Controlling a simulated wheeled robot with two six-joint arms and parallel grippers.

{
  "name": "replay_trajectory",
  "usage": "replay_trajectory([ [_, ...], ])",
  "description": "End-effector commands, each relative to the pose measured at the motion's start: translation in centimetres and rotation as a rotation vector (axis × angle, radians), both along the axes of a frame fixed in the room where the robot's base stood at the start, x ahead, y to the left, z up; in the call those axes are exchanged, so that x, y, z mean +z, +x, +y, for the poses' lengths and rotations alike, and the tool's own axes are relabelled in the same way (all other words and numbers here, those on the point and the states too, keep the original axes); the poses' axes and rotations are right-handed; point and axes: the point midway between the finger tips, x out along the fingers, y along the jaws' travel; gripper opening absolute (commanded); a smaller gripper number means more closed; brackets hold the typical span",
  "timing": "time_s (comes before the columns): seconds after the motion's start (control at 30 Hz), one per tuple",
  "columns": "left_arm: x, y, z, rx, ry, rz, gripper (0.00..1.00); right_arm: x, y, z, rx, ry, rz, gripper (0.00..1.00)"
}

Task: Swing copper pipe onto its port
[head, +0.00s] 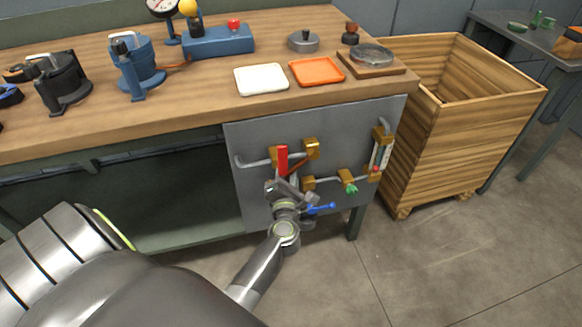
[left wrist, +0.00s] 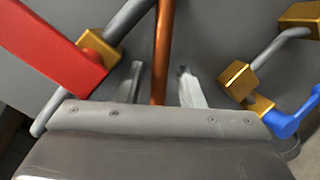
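The copper pipe (head: 301,163) is on the grey panel (head: 250,133) at the front of the workbench, partly hidden by my left gripper (head: 288,186). In the left wrist view the copper pipe (left wrist: 162,45) runs down between the two fingers of my left gripper (left wrist: 160,88). The fingers are open, with a gap on each side of the pipe. A brass block (head: 311,148) is near the pipe's upper end, and another brass block (head: 308,183) is to the lower right. I cannot tell which port the pipe belongs to. My right gripper is not in view.
A red lever (head: 282,160) is close to the left of the pipe and a blue lever (head: 320,208) to the lower right. A green valve (head: 349,188) and a clear gauge (head: 380,157) are further right. A wooden crate (head: 440,140) stands beside the bench.

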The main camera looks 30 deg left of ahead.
Motion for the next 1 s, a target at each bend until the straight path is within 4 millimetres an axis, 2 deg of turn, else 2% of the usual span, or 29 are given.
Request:
replay_trajectory([
  [0.2, 0.00, -0.02, 0.03, 0.000, 0.001, 0.001, 0.35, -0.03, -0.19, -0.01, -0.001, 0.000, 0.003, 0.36],
  [0.47, -0.01, -0.01, 0.02, 0.000, 0.001, 0.001, 0.02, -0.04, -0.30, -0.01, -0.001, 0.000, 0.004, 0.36],
  [0.5, -0.01, -0.01, 0.01, 0.000, 0.001, 0.001, 0.00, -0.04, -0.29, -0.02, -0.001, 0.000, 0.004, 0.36],
  [0.93, -0.16, 0.04, -0.03, 0.000, -0.004, -0.006, 0.00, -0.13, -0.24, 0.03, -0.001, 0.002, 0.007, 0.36],
  [1.0, -0.27, 0.09, -0.07, 0.000, -0.009, -0.012, 0.00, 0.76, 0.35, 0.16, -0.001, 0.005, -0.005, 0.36],
])
